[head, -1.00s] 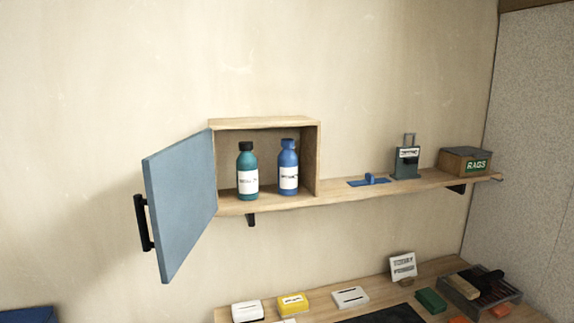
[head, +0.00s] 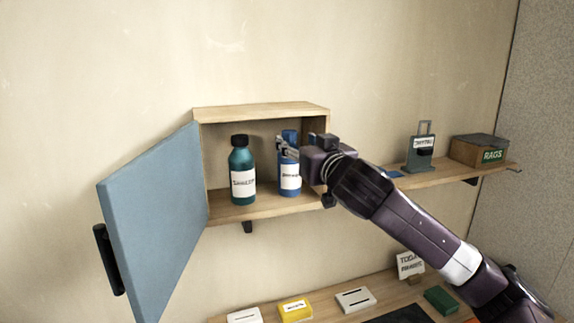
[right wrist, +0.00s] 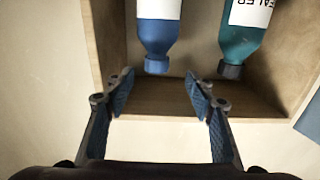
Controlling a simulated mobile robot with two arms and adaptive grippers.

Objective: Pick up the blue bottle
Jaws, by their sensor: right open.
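The blue bottle (head: 290,181) with a white label stands in the open wooden cabinet, at the right. My right gripper (head: 284,147) is in front of its upper part and hides some of it. In the right wrist view, the blue bottle (right wrist: 159,33) appears upside down, cap downward. The open fingers (right wrist: 158,92) lie to either side of its line, with the bottle beyond their tips and nothing held. A teal bottle (head: 242,172) stands left of the blue one and also shows in the right wrist view (right wrist: 243,38). My left gripper is not in view.
The cabinet (head: 262,112) has side walls and a top board around the bottles. Its blue door (head: 152,220) stands open at left. A dispenser (head: 421,152) and a rags box (head: 480,150) sit on the shelf at right. A lower bench (head: 331,307) holds several small items.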

